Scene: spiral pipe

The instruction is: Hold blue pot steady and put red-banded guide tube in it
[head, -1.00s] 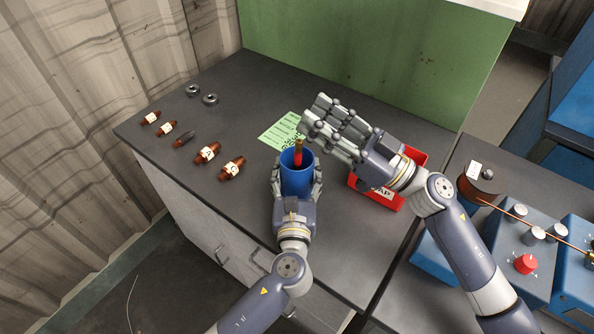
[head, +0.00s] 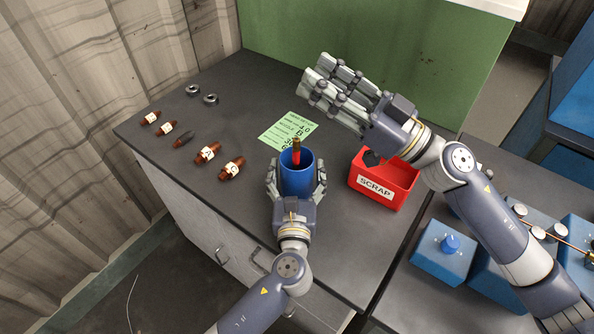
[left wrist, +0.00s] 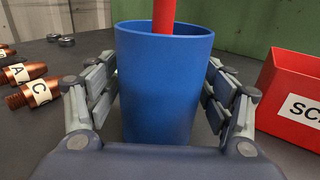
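The blue pot (head: 297,177) stands upright on the dark bench. The red-banded guide tube (head: 296,156) stands inside it, its brass-coloured top above the rim; its red part also shows in the left wrist view (left wrist: 164,16). My left gripper (head: 297,172) has its fingers on both sides of the pot. In the left wrist view its fingers (left wrist: 163,85) look spread, with narrow gaps beside the pot's lower wall. My right gripper (head: 318,88) is open and empty, up and right of the pot, with its fingers extended. The tube's lower end is hidden in the pot.
A red SCRAP bin (head: 384,180) with a dark piece inside stands right of the pot. A green printed card (head: 287,131) lies behind it. Several labelled copper fittings (head: 207,152) and two dark rings (head: 202,94) lie at left. Blue equipment (head: 442,252) stands at right.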

